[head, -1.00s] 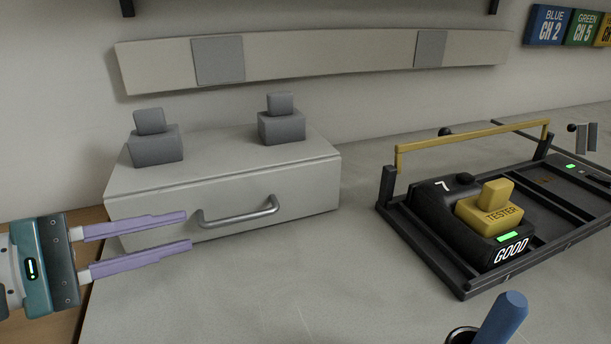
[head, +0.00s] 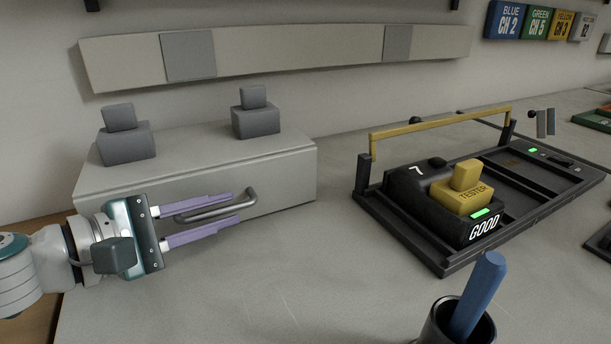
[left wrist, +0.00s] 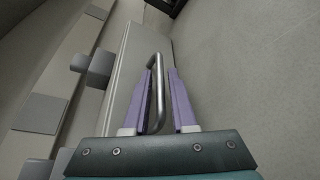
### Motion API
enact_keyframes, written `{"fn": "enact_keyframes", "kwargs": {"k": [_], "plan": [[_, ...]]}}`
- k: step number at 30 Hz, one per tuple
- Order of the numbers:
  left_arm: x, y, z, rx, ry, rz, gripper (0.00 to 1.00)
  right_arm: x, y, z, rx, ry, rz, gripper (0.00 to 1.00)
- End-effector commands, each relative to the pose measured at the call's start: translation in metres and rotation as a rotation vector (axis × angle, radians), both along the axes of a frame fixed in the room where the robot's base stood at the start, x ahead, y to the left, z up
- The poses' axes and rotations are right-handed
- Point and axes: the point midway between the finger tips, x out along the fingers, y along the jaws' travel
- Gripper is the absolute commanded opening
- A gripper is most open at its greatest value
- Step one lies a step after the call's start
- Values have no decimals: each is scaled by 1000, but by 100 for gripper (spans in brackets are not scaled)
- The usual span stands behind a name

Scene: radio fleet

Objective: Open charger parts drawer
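The charger parts drawer is the front of a low light-grey box (head: 290,167) at the left of the counter; it looks shut. Its metal bar handle (head: 246,203) also shows in the left wrist view (left wrist: 158,72). My left gripper (head: 236,206) comes in from the left with its purple fingers apart, one above and one below the handle in the head view. In the left wrist view the handle's bar lies between the fingers (left wrist: 165,75); I cannot tell whether they touch it. My right gripper is not in view.
Two grey blocks (head: 126,144) and (head: 256,121) stand on the box. A black tray (head: 440,262) with a yellow tester (head: 462,195) sits to the right. A dark cup (head: 440,325) with a blue stick is in front. The counter before the drawer is clear.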

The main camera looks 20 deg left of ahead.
Motion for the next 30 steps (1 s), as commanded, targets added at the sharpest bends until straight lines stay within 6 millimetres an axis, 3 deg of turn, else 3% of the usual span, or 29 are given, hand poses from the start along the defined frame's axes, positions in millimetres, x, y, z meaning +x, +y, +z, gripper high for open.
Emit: {"fn": "enact_keyframes", "kwargs": {"k": [5, 12, 30], "plan": [[0, 0, 0, 0, 0, 0, 25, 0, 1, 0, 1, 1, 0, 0], [0, 0, 0, 0, 0, -1, 0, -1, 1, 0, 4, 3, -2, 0], [0, 0, 0, 0, 0, -1, 0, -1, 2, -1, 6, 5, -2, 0]]}}
